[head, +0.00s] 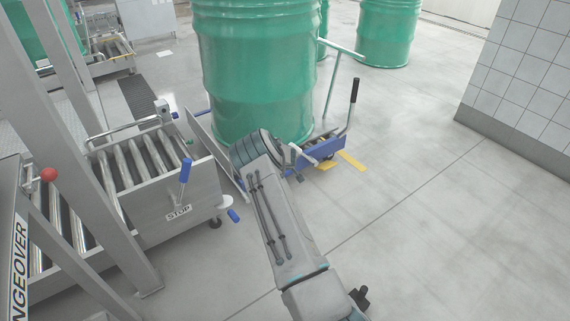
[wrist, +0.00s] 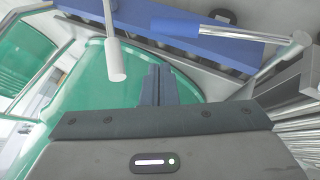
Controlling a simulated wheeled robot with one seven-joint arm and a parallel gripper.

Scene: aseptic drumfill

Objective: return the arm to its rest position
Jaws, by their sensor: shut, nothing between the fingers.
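My arm (head: 272,215) reaches forward from the lower middle of the head view, its wrist end in front of the large green drum (head: 250,70). In the wrist view my gripper (wrist: 158,72) shows its two dark fingers together, with nothing between them. Its fingertips overlap the green drum surface (wrist: 90,95) in the picture; I cannot tell how far apart they are. In the head view the fingers are hidden or too small to make out.
A roller conveyor (head: 135,170) with a blue-handled STOP plate (head: 178,212) stands left of my arm. A blue trolley (head: 322,149) with upright handles is beside the drum. A grey post (head: 75,130) stands at left, a tiled wall (head: 525,75) at right. Floor at lower right is clear.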

